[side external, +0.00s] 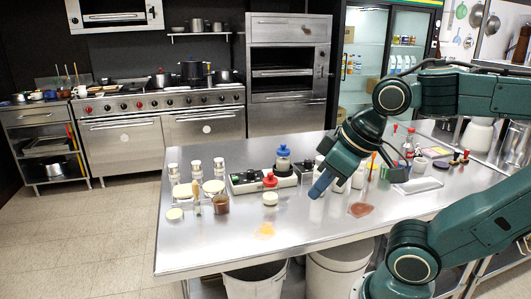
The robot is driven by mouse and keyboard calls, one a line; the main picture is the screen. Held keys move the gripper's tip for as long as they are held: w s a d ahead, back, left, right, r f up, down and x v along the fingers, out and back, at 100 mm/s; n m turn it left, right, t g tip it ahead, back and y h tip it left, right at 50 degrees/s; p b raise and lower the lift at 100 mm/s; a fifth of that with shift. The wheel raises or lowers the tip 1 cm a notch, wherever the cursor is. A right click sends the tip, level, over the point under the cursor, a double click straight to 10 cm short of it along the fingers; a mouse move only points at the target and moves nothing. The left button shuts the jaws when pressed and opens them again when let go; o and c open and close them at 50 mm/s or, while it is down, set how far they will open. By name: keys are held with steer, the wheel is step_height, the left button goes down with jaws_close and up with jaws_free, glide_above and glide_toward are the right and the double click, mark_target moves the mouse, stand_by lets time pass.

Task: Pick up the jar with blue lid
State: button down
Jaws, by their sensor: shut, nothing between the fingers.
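A jar with a blue lid (283,160) stands upright near the middle of the steel table (215,243). My gripper (318,190) points down and left, to the right of the jar and nearer the camera. Its blue fingers are shut and empty, apart from the jar. The lower part of the jar is partly hidden by the things around it.
A red-topped item (270,180) and a small pale round container (270,199) stand in front of the jar. Several jars and a brown cup (221,204) stand to the left. Bottles, tins and a pale tray (418,186) crowd the right. The table's front left is mostly clear.

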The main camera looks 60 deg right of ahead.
steer(key=c, duration=0.5)
jaws_free()
